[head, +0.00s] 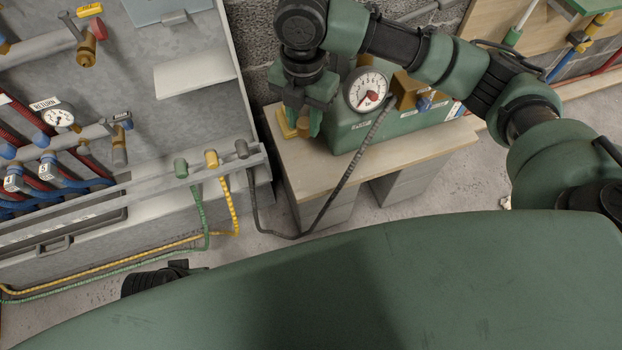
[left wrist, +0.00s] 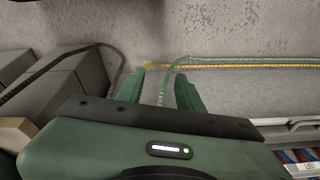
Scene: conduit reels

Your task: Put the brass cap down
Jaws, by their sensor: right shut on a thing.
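My right gripper (head: 303,122) is over the left end of the wooden bench top (head: 400,152), beside the green gauge box (head: 385,122). It is shut on a small brass-coloured piece, taken to be the brass cap (head: 303,128), which is mostly hidden by the green fingers. I cannot tell whether the cap touches the bench. A yellow piece (head: 285,124) shows just left of the fingers. My left gripper (left wrist: 158,88) shows in the left wrist view with its two green fingers apart and nothing between them, above the floor.
A dial gauge (head: 367,90) sits on the green box, and a dark hose (head: 340,185) hangs from it past the bench front. At left, a grey panel (head: 180,120) carries pipes and a rail with green, yellow and grey plugs. Green and yellow hoses cross the floor.

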